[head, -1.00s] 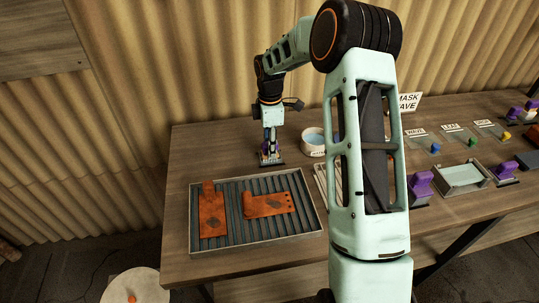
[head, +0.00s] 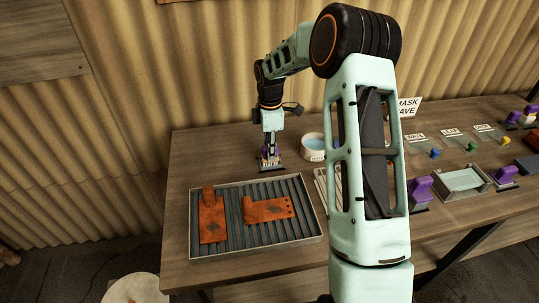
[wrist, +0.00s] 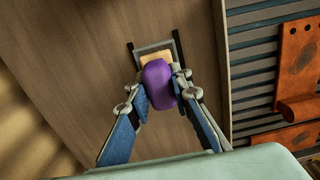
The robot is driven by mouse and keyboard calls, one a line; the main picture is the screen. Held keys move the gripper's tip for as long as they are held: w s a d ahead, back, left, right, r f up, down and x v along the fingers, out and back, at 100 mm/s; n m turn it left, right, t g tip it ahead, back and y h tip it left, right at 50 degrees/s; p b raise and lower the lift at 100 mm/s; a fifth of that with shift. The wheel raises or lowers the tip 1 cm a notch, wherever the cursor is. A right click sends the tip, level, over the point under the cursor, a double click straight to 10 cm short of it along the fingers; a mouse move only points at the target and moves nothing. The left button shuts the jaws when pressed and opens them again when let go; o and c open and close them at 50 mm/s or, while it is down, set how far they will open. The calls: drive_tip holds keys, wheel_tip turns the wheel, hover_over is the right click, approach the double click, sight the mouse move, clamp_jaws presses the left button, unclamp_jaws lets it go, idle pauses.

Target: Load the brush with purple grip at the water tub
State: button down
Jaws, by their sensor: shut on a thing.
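My gripper (wrist: 160,92) is shut on the purple grip (wrist: 158,78) of a brush, one fingertip on each side. Below the grip, a tan block (wrist: 156,57) sits inside a dark, U-shaped frame (wrist: 175,46) on the table. In the head view my gripper (head: 270,156) points down at the back left of the table, low over a small dark base (head: 272,168). The brush is mostly hidden there by the fingers. The water tub (head: 314,155) is a white round tub with blue water, just right of my gripper and apart from it.
A grey ribbed tray (head: 310,236) with two rusty orange plates (head: 212,220) (head: 267,209) lies in front of my gripper. Purple-gripped items (head: 420,188), a shallow pan (head: 461,196) and labelled signs stand at the right. My arm hides part of the table's middle.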

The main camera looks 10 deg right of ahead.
drive_tip(key=shift+r+p, duration=1.45)
drive_tip(key=shift+r, duration=1)
